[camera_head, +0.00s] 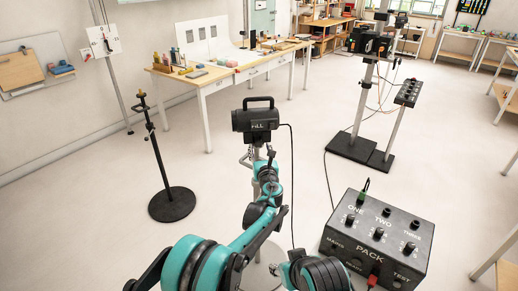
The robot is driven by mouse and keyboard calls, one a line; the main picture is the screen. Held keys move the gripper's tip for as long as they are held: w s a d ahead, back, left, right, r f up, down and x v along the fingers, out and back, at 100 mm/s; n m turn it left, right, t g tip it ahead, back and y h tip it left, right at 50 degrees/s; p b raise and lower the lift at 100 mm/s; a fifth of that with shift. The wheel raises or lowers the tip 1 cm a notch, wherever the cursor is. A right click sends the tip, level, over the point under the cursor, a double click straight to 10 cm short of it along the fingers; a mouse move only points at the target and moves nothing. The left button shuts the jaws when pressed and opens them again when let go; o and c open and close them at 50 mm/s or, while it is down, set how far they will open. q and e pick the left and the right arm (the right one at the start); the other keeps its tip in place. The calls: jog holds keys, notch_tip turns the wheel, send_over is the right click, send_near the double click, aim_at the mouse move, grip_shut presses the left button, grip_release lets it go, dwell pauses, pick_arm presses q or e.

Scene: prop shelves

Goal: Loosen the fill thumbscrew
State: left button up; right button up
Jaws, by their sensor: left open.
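My left arm reaches up in front of that stand. My left gripper (268,152) is just below the lamp, at the top of the stand, small and partly merged with it. It is open; I see nothing held in it. A small grey fitting (245,158) shows at the left of the stand top; I cannot tell if it is the fill thumbscrew. Whether the gripper touches anything is unclear. My right gripper is out of view.
A black PACK box (378,238) with knobs and a red plug stands at lower right. A cable (293,185) hangs from the lamp. A black round-based stand (172,204) is at left.

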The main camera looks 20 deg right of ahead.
aim_at(258, 143)
pick_arm(q)
jog(key=shift+w+d, duration=0.1)
jog(key=shift+w, duration=1.2)
grip_shut()
jog(key=shift+n, duration=0.3)
